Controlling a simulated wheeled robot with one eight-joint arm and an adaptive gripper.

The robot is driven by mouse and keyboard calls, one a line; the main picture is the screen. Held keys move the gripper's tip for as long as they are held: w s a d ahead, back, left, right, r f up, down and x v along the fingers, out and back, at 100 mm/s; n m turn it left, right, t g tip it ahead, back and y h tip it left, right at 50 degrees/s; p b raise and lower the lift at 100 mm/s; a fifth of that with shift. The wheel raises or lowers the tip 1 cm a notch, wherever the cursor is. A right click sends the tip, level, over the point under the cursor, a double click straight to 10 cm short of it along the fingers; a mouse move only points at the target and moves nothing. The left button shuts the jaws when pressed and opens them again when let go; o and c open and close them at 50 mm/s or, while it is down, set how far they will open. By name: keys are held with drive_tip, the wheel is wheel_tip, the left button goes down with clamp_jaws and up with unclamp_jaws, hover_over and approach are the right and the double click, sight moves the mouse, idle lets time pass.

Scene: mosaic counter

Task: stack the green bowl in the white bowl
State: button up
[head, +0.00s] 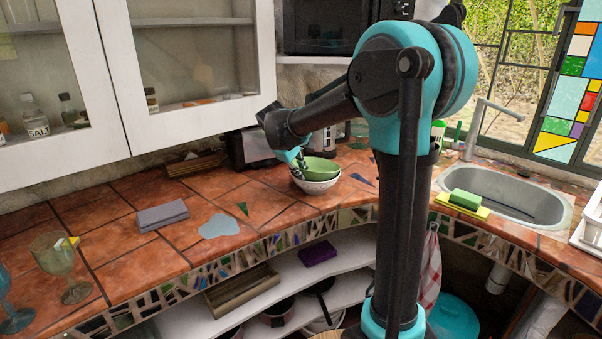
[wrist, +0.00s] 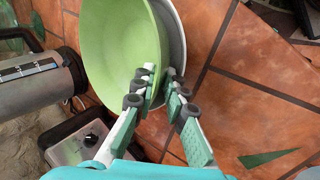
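The green bowl (head: 322,166) sits inside the white bowl (head: 316,186) on the tiled counter, with the white rim showing below it. In the wrist view the green bowl (wrist: 112,45) covers most of the white bowl (wrist: 176,38), whose edge shows along the right side. My gripper (head: 298,163) is at the left side of the bowls. In the wrist view my gripper (wrist: 160,76) has one finger inside the green bowl and one outside, with the tips close together on its rim. Contact between the bowls' bottoms is hidden.
Glasses (head: 62,262) stand at the left front. A silver cylindrical thing (wrist: 35,85) stands near the bowls.

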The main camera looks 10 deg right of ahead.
drive_tip(key=shift+r, duration=0.3)
drive_tip(key=v, duration=1.2)
drive_tip(key=s+d+f+m+y, duration=0.2)
drive_tip(key=s+d+f+m, duration=0.2)
drive_tip(key=s+f, duration=0.9)
drive_tip(key=s+d+f+m+y, duration=0.2)
drive_tip(key=s+d+f+m, duration=0.3)
drive_tip(key=s+d+f, duration=0.3)
drive_tip(key=s+f, duration=0.4)
drive_tip(key=f, duration=0.2)
drive_tip(key=shift+s+d+f, duration=0.35)
drive_tip(key=shift+d, duration=0.05)
